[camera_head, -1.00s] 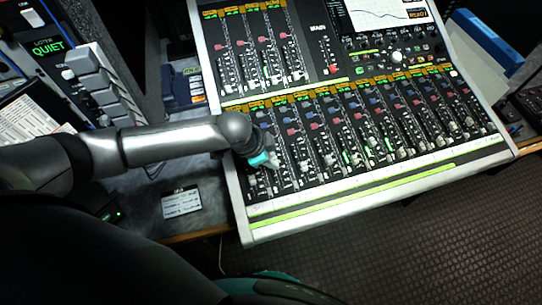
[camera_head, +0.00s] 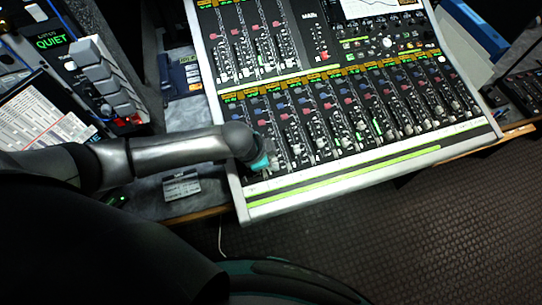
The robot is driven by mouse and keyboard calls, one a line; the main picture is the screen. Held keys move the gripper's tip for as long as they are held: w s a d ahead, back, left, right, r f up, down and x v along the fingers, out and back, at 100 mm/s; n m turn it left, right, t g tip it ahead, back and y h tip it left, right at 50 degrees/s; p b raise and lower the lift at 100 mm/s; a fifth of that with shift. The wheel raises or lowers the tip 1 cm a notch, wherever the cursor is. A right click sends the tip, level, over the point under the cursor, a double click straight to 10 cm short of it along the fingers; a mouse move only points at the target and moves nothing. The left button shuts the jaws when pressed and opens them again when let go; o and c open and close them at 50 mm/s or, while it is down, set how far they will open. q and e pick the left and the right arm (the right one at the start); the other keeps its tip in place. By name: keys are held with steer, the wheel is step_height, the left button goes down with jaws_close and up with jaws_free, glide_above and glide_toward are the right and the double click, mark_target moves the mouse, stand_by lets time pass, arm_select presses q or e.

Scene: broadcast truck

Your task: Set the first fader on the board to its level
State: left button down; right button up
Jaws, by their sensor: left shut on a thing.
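The mixing board (camera_head: 232,190) is a silver-framed console with a lower row of several channel faders and a shorter row above. My left gripper (camera_head: 262,164) reaches in from the left over the front-left corner of the lower row. It is shut on the first fader, at the left end of that row. The gripper's teal fingers and the wrist hide that fader's cap and most of its slot. The neighbouring fader caps (camera_head: 296,148) stand free to the right. My right gripper is not in view.
A switch panel with a green "QUIET" sign (camera_head: 52,41) and large grey keys (camera_head: 104,76) stands at the left. A small label card (camera_head: 181,187) lies left of the board. A blue-edged case (camera_head: 470,32) is at the upper right. Dark floor (camera_head: 420,225) is open in front.

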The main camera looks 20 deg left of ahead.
arm_select(q)
steer(key=c, duration=0.6)
jaws_free()
steer(key=shift+c, duration=0.2)
steer(key=shift+a, duration=0.1)
steer(key=p+v, duration=0.3)
steer(key=v, duration=1.2)
steer(key=shift+r, duration=0.1)
